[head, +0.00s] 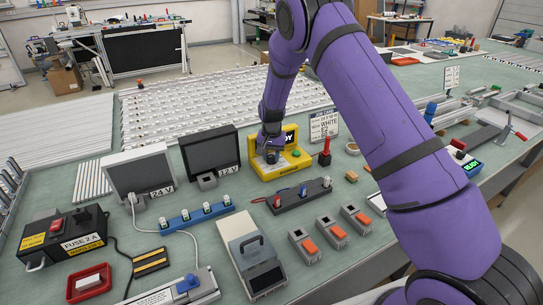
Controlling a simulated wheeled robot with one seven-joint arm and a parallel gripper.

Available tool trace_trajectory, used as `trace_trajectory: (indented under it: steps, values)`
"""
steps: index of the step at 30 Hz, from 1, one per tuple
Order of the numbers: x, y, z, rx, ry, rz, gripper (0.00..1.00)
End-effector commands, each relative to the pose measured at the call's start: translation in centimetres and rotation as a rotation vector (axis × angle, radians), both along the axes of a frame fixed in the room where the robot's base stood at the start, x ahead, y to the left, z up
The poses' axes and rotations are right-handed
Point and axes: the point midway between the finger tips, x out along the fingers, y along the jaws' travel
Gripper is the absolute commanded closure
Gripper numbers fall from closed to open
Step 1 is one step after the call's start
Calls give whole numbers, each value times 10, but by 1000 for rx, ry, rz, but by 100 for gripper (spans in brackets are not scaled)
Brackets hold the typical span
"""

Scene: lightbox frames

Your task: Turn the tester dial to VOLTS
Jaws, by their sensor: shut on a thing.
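A yellow unit (265,172) stands near the middle of the bench, with a green button (296,153) and a dark label ending in "DY". I take it for the tester, but its dial markings are too small to read. My gripper (272,154) points down over the unit's top and is shut on a small dark knob there, apparently the dial. The fingers and wrist hide most of the knob, so its pointer and setting cannot be told.
Two panels marked 24 V (138,172) and 12 V (210,150) stand left of the unit. A dark strip with coloured knobs (300,197) lies in front. A red-handled piece (325,152) and a job card (324,124) stand close on the right. My arm crosses the right side.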

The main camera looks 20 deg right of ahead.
Motion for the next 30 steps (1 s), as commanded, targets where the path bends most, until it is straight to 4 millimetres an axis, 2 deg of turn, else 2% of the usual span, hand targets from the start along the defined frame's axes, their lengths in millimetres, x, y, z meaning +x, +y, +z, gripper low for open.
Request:
trace_trajectory:
  steps: [2,3,5,6,17,20,30]
  values:
    - [0,0,0,0,0,0,90]
    - [0,0,0,0,0,1,57]
    - [0,0,0,0,0,1,44]
    - [0,0,0,0,0,1,41]
    - [0,0,6,0,-1,1,41]
    - [1,0,18,1,-3,2,41]
    - [0,0,81,1,-3,1,41]
